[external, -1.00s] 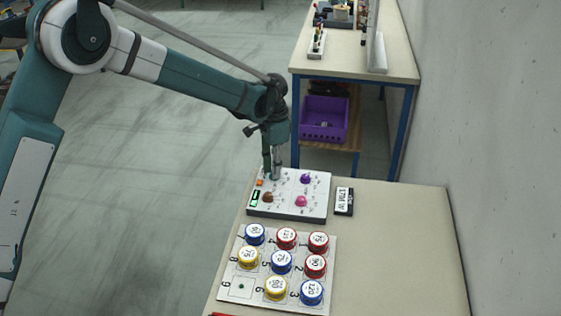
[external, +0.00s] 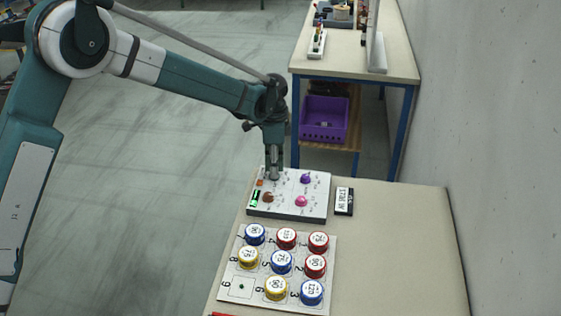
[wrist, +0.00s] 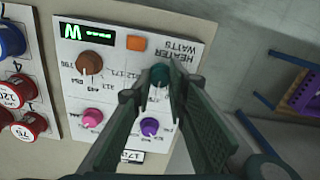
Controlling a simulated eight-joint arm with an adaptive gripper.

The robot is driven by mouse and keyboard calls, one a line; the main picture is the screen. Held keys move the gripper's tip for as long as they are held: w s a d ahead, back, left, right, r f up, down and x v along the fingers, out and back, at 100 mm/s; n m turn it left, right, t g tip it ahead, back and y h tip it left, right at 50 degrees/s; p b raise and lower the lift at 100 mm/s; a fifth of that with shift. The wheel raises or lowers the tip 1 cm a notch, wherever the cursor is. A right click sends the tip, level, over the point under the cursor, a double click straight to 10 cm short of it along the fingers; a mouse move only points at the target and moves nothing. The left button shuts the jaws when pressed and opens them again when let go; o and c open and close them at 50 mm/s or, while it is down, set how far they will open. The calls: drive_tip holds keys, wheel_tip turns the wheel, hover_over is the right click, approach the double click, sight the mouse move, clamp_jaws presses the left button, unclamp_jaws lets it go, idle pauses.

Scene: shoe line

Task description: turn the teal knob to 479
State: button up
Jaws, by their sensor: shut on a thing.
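The teal knob (wrist: 159,75) is on the white control panel (wrist: 190,40), by the upside-down "HEATER WATTS" lettering in the wrist view. My gripper (wrist: 155,88) points down at the panel, its fingers on either side of the teal knob and shut on it. In the external view my gripper (external: 273,176) covers most of the knob at the panel's far edge. The printed scale around the knob is largely hidden by the fingers, so its setting cannot be read. A small lit green display (wrist: 86,32) sits at a panel corner; its text is partly legible.
Brown (wrist: 89,63), pink (wrist: 92,118) and purple (wrist: 149,127) knobs and an orange button (wrist: 136,43) share the panel. A black-edged label block (external: 344,201) stands right of it. A board (external: 240,301) with several coloured round pieces lies in front. The table's right side is clear.

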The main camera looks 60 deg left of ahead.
drive_tip(key=o, duration=0.6)
drive_tip(key=shift+r, duration=0.1)
drive_tip(key=shift+r, duration=5.95)
drive_tip(key=shift+r, duration=0.1)
